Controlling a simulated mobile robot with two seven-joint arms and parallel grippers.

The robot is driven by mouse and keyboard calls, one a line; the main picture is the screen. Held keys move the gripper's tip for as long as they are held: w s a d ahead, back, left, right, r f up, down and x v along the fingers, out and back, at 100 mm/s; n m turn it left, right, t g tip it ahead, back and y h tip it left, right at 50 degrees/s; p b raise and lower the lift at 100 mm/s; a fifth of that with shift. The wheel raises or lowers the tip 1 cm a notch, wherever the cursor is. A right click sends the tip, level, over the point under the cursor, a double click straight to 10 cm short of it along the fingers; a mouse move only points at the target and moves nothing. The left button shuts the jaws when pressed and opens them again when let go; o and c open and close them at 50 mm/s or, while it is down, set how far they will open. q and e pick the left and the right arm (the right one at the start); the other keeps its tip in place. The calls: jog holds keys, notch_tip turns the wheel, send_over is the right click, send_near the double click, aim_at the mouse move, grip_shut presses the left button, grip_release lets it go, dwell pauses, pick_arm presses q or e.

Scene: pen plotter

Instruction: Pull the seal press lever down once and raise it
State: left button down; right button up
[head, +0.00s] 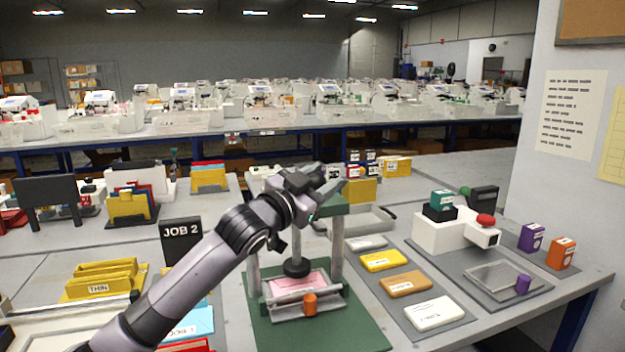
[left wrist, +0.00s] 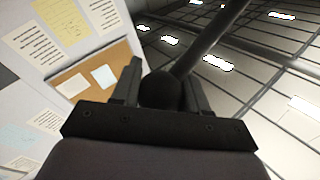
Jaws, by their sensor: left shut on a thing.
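The seal press has a green base (head: 262,330), grey posts (head: 337,250) and a green top (head: 334,208). Its round black stamp head (head: 297,268) is low over a pink card (head: 290,287); I cannot tell if they touch. An orange cylinder (head: 310,304) stands at the front of the press. My left gripper (head: 328,181) is above the press top. In the left wrist view its fingers are shut around the lever's round black knob (left wrist: 160,90), and the dark lever rod (left wrist: 208,42) runs up and right. In the head view the gripper hides the knob. My right gripper is out of view.
Right of the press lies a grey mat with yellow, brown and white pads (head: 383,260). Beyond is a white device with a red button (head: 485,220). A JOB 2 sign (head: 181,240) and yellow THIN trays (head: 103,280) stand left, near my left arm.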

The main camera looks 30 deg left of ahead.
pick_arm(q)
notch_tip(320, 180, down, 11)
jog(key=s+d+m+t+h+b, duration=0.1)
jog(key=m+h+b, duration=0.1)
jog(key=m+b, duration=0.3)
jog(key=shift+d+r+t+b, duration=0.15)
jog(key=shift+d+t+b, duration=0.2)
jog(key=shift+b, duration=1.35)
jog(key=shift+a, duration=0.1)
jog(key=c, duration=0.6)
grip_release()
jog(key=shift+a, duration=0.1)
jog(key=shift+r, duration=0.1)
jog(key=shift+b+v, duration=0.3)
jog(key=shift+v, duration=3.3)
